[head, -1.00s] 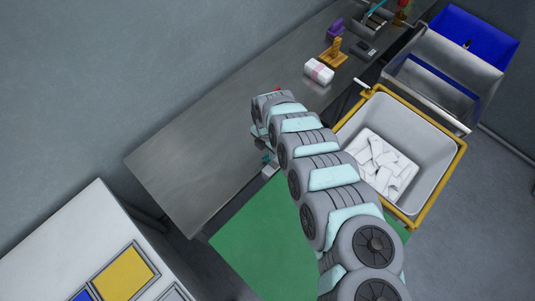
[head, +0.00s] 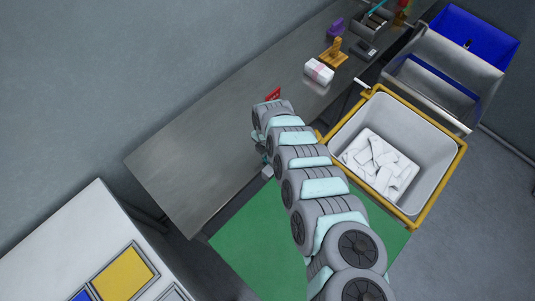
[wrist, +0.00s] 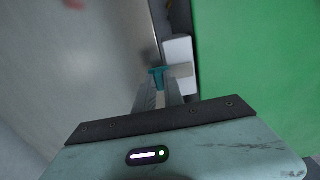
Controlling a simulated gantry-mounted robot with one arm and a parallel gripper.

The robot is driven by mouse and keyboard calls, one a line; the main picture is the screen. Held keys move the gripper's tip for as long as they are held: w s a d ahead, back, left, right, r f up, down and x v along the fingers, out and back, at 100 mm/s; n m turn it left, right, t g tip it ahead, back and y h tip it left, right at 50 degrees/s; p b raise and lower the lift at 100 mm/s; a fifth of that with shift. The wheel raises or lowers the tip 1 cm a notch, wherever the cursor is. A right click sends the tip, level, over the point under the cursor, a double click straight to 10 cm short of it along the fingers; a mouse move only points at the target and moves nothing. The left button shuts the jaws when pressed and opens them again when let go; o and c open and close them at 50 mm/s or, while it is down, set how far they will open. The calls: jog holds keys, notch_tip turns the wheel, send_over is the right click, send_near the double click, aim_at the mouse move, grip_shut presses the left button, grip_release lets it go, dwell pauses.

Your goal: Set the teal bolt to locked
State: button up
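The teal bolt (wrist: 157,73) shows in the wrist view just beyond my fingertips, beside a white block (wrist: 178,52) at the edge of the grey table. A short grey piece sticks out to the right of the teal part. My gripper (wrist: 158,90) points at the bolt, its two fingers apart with a gap between them. The teal part lies in line with this gap; I cannot tell whether the fingers touch it. In the head view my arm hides the bolt and most of my gripper (head: 262,147).
The long grey table (head: 190,160) is mostly bare. A red piece (head: 273,95) stands behind my wrist. A white pack (head: 319,71) lies farther along. A yellow-rimmed bin (head: 438,195) stands right of my arm. The floor has a green mat (head: 255,240).

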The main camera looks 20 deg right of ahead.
grip_shut()
dwell(0.5)
dwell(0.5)
